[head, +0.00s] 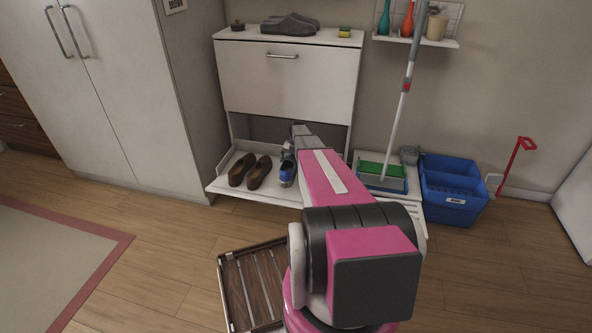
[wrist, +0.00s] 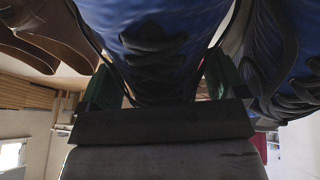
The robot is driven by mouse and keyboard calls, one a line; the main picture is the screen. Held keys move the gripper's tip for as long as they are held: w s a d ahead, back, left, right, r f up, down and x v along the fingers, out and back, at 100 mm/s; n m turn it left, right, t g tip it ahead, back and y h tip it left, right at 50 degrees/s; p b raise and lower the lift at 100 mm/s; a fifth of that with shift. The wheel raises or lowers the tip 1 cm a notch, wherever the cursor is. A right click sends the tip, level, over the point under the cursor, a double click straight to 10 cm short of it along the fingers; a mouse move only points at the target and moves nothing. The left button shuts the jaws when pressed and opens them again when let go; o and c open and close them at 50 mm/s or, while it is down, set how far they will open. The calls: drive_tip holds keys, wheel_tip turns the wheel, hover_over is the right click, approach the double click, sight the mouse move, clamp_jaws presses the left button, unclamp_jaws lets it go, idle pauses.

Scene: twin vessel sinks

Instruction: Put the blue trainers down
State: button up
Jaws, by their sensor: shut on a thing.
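The blue trainers (head: 287,173) are at the open lower shelf flap of the white shoe cabinet, just right of the brown shoes. In the wrist view one blue trainer (wrist: 152,40) with black laces lies between my fingers, and the other trainer (wrist: 285,50) is beside it at the right. My gripper (wrist: 155,92) is shut on the nearer trainer. In the head view my arm hides part of the pair and most of the gripper. I cannot tell whether the soles touch the flap (head: 245,191).
Brown shoes (head: 250,171) stand on the flap, left of the trainers; they show close in the wrist view. Grey slippers (head: 291,24) lie on the cabinet top (head: 258,35). A green tray (head: 380,177), mop and blue bin (head: 452,205) are right. A slatted wooden crate (head: 250,285) is on the floor.

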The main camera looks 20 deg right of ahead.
drive_tip(key=d+f, duration=0.2)
drive_tip(key=d, duration=0.1)
drive_tip(key=shift+s+d, duration=0.15)
drive_tip(key=shift+s, duration=0.05)
drive_tip(key=shift+f, duration=2)
drive_tip(key=o, duration=1)
drive_tip(key=shift+o, duration=0.2)
